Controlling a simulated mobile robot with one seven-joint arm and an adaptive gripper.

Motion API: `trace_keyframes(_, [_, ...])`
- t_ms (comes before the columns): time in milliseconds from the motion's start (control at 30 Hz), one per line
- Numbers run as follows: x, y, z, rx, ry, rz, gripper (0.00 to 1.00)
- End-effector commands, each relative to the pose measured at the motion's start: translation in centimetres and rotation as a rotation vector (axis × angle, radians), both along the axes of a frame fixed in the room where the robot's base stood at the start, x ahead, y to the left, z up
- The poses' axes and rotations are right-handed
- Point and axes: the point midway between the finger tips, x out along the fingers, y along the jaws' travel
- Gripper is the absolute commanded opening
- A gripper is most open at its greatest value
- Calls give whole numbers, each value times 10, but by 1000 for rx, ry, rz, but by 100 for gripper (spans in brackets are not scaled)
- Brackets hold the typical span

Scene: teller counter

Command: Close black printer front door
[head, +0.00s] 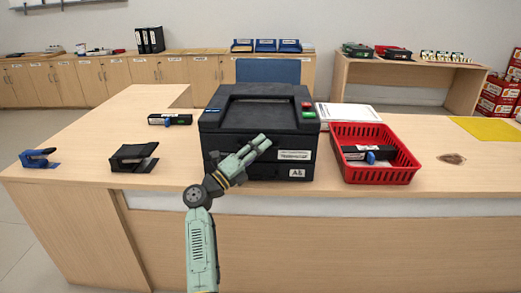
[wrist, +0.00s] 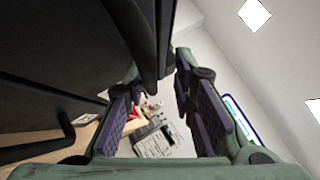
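The black printer (head: 225,118) stands on the counter in the middle of the head view. Its front (head: 292,170) carries white labels and looks near upright, but my arm covers part of it. I cannot tell how far the front door stands open. My gripper (head: 262,143) is in front of the printer, tilted up to the right. In the wrist view the two fingers of my gripper (wrist: 160,112) are apart with nothing held between them. A large black surface (wrist: 60,45) with a dark bar at lower left fills that view's left side, close to the fingers.
A red basket (head: 376,175) holding a dark item stands right of the printer, with white papers (head: 347,112) behind it. The counter left of the printer is mostly free.

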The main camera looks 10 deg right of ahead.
Motion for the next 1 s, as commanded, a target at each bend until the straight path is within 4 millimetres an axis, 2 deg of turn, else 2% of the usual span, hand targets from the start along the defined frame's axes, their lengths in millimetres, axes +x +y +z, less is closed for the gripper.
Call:
trace_keyframes(367, [-3, 3, -3, 1, 0, -5, 18])
trace_keyframes(467, [-7, 14, -8, 1, 2, -2, 18])
trace_keyframes(800, [-33, 74, -35, 1, 3, 2, 18])
trace_keyframes(1000, [-43, 96, -45, 1, 2, -1, 18])
